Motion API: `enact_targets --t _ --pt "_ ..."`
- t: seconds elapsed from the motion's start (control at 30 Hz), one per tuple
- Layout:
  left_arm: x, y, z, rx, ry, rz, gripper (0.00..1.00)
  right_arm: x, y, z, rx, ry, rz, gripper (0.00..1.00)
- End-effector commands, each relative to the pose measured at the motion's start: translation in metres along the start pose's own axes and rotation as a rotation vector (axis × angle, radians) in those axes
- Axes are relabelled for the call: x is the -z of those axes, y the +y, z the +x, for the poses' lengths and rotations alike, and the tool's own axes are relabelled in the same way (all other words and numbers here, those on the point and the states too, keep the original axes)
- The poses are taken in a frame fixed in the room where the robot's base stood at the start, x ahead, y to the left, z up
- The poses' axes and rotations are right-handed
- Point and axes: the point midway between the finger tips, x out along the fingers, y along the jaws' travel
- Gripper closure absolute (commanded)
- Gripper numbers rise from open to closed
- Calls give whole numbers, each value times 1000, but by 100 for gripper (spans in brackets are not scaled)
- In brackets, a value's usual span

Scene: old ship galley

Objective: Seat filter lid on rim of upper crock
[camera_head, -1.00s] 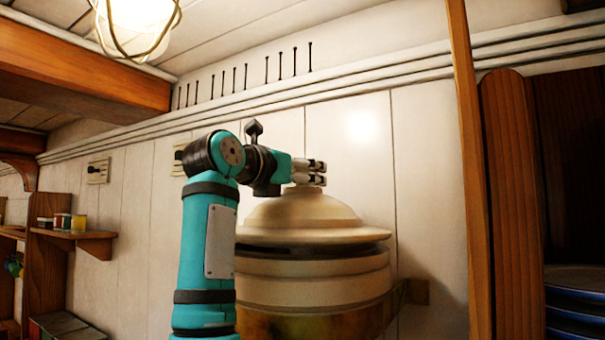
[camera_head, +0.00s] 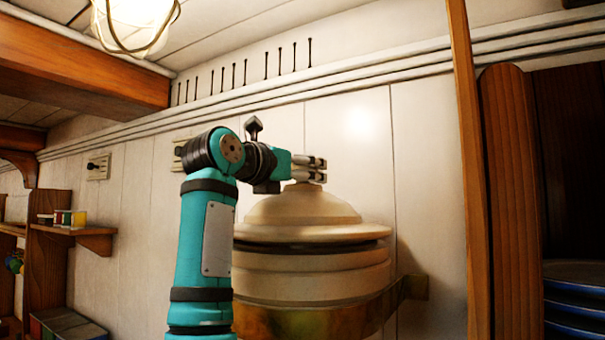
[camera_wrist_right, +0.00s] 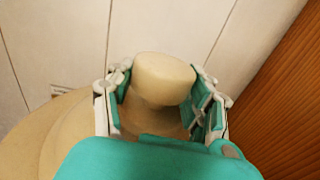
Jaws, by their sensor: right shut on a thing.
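The cream domed filter lid (camera_head: 300,209) is over the upper crock (camera_head: 312,287) in the head view, looking roughly level. A thin dark line shows between the lid's edge and the crock, so I cannot tell whether the lid touches the rim all round. My right gripper (camera_head: 318,169) is at the top of the lid, shut on its knob. In the right wrist view, the pale round knob (camera_wrist_right: 164,78) is between the two fingers, and part of the lid (camera_wrist_right: 65,140) shows below left. The crock's rim is mostly hidden under the lid. My left gripper is not in view.
A brass-coloured band (camera_head: 350,320) goes round the crock, with a bracket at the wall. A wooden post (camera_head: 468,170) and a cabinet side (camera_head: 512,200) stand to the right, beside stacked blue plates (camera_head: 572,300). A small shelf (camera_head: 75,231) is far left.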

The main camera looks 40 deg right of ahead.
Motion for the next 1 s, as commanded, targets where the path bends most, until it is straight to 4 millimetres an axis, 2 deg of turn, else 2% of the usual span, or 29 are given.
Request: enact_targets --t 0.37,1.0 --pt "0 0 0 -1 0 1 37 -3 -1 -1 0 -8 4 100" --pt "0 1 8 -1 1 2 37 7 -1 -1 0 -9 3 100"
